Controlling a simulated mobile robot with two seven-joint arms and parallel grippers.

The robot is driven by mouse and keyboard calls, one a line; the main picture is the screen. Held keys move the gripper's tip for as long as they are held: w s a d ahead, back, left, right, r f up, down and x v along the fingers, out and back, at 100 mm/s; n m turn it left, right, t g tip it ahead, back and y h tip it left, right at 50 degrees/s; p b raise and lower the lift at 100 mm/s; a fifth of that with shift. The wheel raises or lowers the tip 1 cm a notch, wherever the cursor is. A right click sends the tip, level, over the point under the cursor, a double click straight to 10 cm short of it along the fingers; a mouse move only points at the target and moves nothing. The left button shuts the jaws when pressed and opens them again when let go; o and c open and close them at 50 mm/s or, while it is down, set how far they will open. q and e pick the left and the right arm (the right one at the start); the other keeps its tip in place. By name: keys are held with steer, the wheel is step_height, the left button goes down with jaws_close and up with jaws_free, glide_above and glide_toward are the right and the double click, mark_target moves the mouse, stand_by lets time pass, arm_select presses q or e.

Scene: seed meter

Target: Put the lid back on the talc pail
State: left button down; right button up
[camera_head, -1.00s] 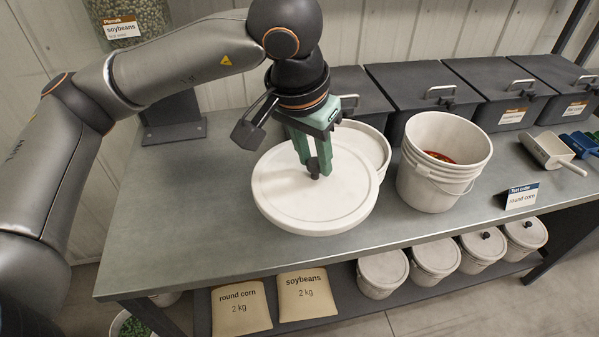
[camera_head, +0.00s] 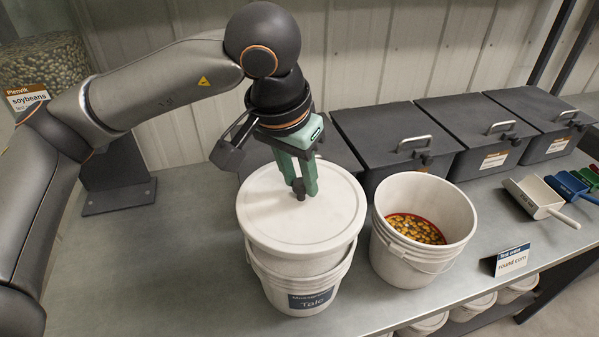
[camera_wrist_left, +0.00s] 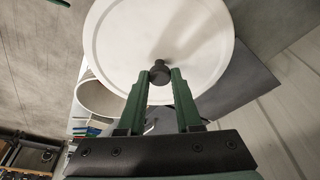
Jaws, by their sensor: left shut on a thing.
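The round white lid (camera_head: 325,213) is level above the white talc pail (camera_head: 262,272), whose dark label shows at the front. The pail's rim shows just below the lid at the front and right; I cannot tell whether the lid touches it. My left gripper (camera_head: 301,192) points down and is shut on the small dark knob at the lid's centre. In the left wrist view the lid (camera_wrist_left: 120,45) fills the top, with its knob (camera_wrist_left: 160,73) between my fingertips. The inside of the pail is hidden by the lid. My right gripper is not in view.
An open white bucket (camera_head: 390,255) with yellow-orange kernels stands close to the pail's right. Dark lidded bins (camera_head: 395,150) line the back. A "round corn" sign (camera_head: 512,261) and scoops (camera_head: 535,196) lie to the right. The bench's left part (camera_head: 150,260) is clear.

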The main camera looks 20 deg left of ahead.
mark_target(298, 200)
arm_select(q)
step_height(298, 200, down, 4)
steer(key=b, duration=0.2)
steer(key=shift+f+b, duration=0.25)
steer(key=shift+b, duration=0.1)
steer(key=shift+f+b, duration=0.6)
steer(key=shift+b, duration=0.05)
steer(key=shift+b, duration=0.45)
stand_by(0.8)
steer(key=shift+f+b, duration=0.2)
steer(key=shift+b, duration=0.4)
stand_by(0.8)
stand_by(0.4)
steer(key=c, duration=0.5)
jaws_free()
steer(key=shift+o, duration=0.3)
